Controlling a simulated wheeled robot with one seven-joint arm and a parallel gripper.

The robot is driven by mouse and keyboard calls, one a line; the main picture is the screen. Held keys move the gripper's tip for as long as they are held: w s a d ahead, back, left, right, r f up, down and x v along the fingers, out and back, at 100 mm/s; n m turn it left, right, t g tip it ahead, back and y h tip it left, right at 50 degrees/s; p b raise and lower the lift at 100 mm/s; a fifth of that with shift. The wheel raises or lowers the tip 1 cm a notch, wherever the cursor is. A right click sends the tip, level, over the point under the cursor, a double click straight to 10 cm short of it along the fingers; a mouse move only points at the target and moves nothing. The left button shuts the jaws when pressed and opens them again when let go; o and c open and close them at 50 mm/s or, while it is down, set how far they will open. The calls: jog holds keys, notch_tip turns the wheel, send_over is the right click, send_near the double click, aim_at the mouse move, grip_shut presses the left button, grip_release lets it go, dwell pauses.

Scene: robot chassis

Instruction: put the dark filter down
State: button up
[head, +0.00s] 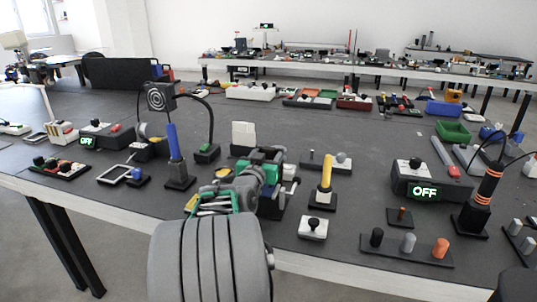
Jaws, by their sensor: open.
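My arm reaches up from the bottom centre of the head view to the table (330,243). My gripper (264,172) is at its far end, low over the front middle of the table among green and grey parts. It is open. Its fingertips are largely hidden by the wrist and these parts, so I cannot tell what lies between them. I cannot single out the dark filter with certainty; it may be hidden behind my gripper.
A yellow-handled stand (326,184) and a white button box (313,228) stand close to the right. A blue post (173,143) and a gooseneck lamp (208,151) stand left. A three-peg plate (407,249) lies right. Some bare table shows near the front edge.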

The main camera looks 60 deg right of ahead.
jog(key=shift+r, duration=0.3)
jog(key=a, duration=0.4)
jog(key=s+a, duration=0.1)
jog(key=a, duration=0.3)
jog(key=s+a, duration=0.1)
jog(key=a, duration=0.2)
jog(key=shift+a+f, duration=0.2)
jog(key=shift+a, duration=0.2)
